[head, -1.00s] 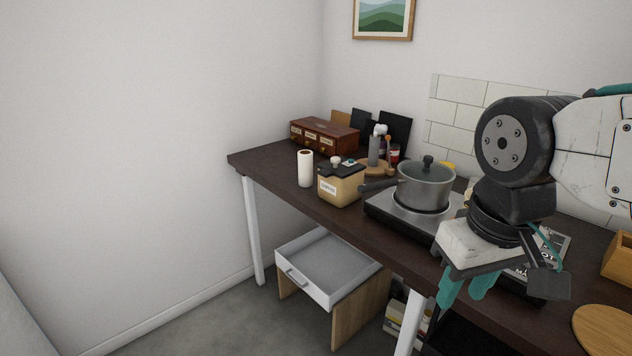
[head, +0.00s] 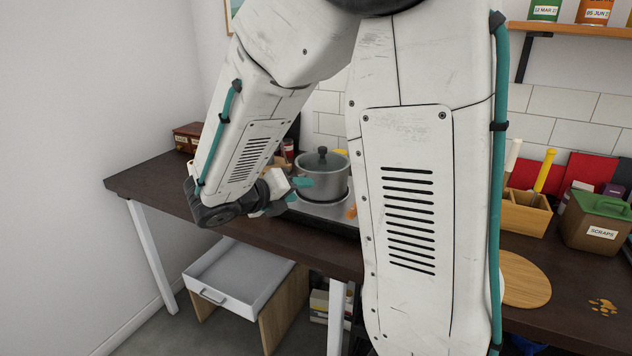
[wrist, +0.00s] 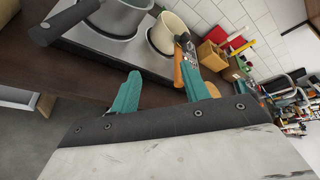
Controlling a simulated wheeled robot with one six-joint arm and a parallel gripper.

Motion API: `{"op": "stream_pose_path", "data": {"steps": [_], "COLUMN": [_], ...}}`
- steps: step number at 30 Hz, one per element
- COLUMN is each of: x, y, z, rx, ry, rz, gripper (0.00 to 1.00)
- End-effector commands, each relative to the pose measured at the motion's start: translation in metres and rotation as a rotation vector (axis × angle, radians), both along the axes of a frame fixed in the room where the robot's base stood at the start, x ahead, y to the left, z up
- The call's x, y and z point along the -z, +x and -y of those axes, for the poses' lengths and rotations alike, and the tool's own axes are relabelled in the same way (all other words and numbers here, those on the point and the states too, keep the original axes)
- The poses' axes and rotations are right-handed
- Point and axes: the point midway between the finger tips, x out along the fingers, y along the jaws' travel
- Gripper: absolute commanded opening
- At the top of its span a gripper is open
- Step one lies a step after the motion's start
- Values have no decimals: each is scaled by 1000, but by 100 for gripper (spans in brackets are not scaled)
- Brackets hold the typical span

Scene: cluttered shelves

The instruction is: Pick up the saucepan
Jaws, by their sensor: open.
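The saucepan (head: 322,180), grey with a lid and black knob, stands on a hob on the dark counter. In the wrist view the saucepan (wrist: 120,18) is cut by the top edge, its thick black handle (wrist: 65,22) pointing left. A cream pot (wrist: 168,35) stands to its right; an orange-brown piece, perhaps its handle, shows below it. My gripper (head: 297,190) is open, its teal fingers in front of the saucepan's left side in the head view. In the wrist view my gripper (wrist: 158,58) points toward the pots. I see nothing held. My arm hides much of the hob.
A wooden box (head: 188,137) stands at the counter's far left. A utensil holder (head: 528,208), a scraps bin (head: 597,226) and a round board (head: 524,280) are on the right. A pulled-out drawer (head: 238,275) is below.

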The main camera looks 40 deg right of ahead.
Motion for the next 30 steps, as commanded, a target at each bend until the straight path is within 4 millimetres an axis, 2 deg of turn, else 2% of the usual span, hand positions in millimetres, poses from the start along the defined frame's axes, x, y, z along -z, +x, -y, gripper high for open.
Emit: {"op": "stream_pose_path", "data": {"steps": [1, 3, 6, 9, 14, 30], "x": [12, 23, 39, 51, 58, 67], "y": [22, 49, 79, 98, 112, 142], "z": [-2, -6, -14, -22, -20, 41], "rx": [-109, -245, -393, -484, -537, -536], "ry": [-75, -177, -300, -384, -439, -439], "rz": [-149, -330, -534, -664, -744, -744], "gripper": [46, 46, 46, 46, 46, 46]}}
